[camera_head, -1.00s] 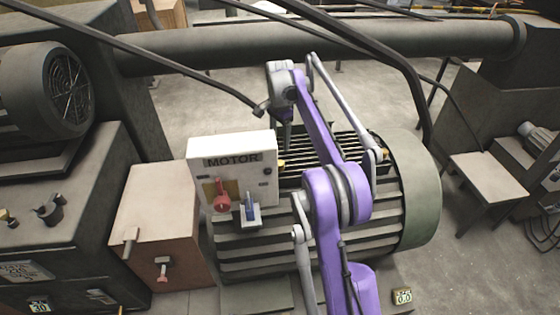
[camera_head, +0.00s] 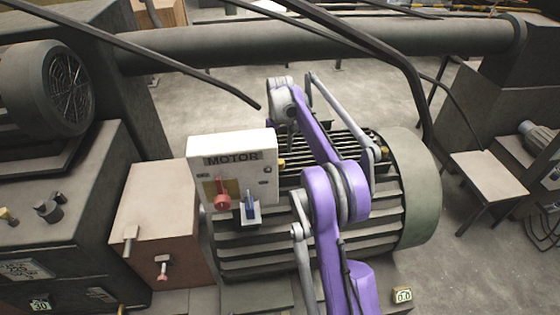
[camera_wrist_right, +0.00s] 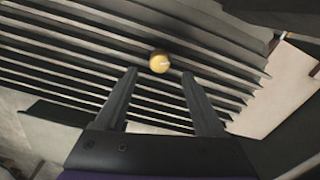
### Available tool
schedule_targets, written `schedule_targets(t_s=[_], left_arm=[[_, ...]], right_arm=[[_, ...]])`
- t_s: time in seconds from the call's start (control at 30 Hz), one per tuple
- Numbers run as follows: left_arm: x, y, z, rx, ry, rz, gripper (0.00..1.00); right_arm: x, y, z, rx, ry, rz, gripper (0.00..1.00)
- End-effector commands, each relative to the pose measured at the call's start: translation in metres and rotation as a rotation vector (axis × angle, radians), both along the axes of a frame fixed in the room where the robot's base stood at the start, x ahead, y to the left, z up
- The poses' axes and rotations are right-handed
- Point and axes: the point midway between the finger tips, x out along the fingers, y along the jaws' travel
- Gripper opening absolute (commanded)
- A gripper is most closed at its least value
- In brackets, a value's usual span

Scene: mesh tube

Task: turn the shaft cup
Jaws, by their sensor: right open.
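A small round yellow piece (camera_wrist_right: 159,63) shows in the right wrist view, against the ribbed grey motor housing; it may be the shaft cup, but I cannot be sure. My right gripper (camera_wrist_right: 159,74) is open there, its two dark fingers spread either side below the yellow piece, with nothing held. I cannot tell how far off the piece is. In the head view my purple right arm reaches over the ribbed motor (camera_head: 415,190), and the right fingertips are hidden behind the arm and the box. Yellow bits show on the motor beside the box (camera_head: 281,163). My left gripper is not in view.
A white MOTOR box (camera_head: 235,145) with a red handle (camera_head: 222,200) and a blue switch (camera_head: 250,208) stands left of my arm. A thick pipe (camera_head: 300,45) runs behind. Dark rods cross above. A small table (camera_head: 490,175) is at right.

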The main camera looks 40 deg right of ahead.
Motion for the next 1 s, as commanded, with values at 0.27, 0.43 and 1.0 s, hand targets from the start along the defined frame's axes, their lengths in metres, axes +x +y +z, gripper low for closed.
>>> schedule_targets(t_s=[0.27, 0.43, 1.0], left_arm=[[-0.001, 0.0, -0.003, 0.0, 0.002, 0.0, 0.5], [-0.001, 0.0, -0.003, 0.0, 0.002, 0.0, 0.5], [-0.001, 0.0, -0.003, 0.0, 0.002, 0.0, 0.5]], right_arm=[[0.0, 0.0, -0.045, 0.0, 0.0, -0.001, 0.71], [0.0, 0.0, -0.056, 0.0, 0.0, -0.001, 0.71], [0.0, 0.0, -0.057, 0.0, 0.0, -0.002, 0.19]])
